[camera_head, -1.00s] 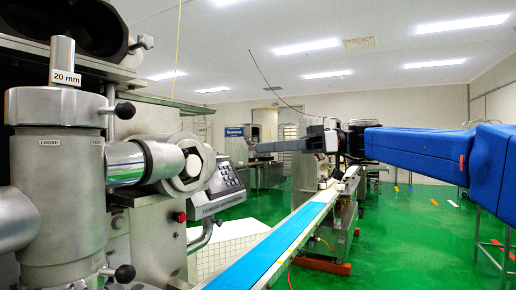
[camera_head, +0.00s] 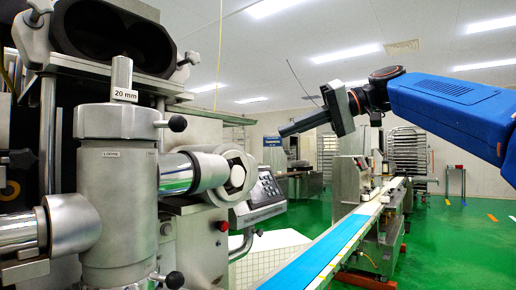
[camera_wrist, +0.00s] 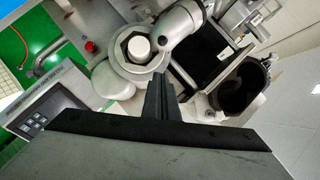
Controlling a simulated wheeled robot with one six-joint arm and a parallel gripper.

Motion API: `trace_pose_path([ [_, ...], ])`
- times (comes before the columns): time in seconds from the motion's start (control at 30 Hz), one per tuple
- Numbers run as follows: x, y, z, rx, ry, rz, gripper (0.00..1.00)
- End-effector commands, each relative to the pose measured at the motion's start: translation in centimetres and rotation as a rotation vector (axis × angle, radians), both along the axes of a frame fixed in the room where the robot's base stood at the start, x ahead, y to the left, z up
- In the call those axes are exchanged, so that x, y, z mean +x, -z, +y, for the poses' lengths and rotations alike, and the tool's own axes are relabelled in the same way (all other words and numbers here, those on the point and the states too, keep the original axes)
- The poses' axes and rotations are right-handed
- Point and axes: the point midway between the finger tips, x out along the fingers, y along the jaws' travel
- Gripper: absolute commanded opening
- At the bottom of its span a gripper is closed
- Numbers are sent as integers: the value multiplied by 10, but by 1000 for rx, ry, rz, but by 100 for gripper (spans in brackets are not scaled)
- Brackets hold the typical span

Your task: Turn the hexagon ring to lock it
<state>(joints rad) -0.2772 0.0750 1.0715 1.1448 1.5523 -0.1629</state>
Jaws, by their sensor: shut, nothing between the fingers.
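The hexagon ring (camera_head: 241,176) is a grey metal collar with a six-sided face, on the end of the horizontal pipe of the encrusting machine. In the wrist view the ring (camera_wrist: 120,68) shows near the top, around a pale round centre. My gripper (camera_head: 282,132) is shut and empty, pointing left in the head view. It is up in the air to the right of the ring and apart from it. In the wrist view my closed fingers (camera_wrist: 158,80) reach up the middle, just below the ring in the picture.
An upright metal cylinder (camera_head: 116,190) with black knobs and a 20 mm label stands left of the ring. A control panel (camera_head: 264,190) is close to the ring's right. A blue conveyor belt (camera_head: 312,262) runs below my arm. Green floor (camera_head: 450,245) lies open at right.

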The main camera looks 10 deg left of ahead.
Motion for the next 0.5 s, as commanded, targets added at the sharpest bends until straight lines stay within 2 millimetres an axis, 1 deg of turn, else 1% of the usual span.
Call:
trace_pose_path([
  [0.17,-2,7,17,-1,-2,2,0],
  [0.5,-6,30,72,-1,-4,2,0],
])
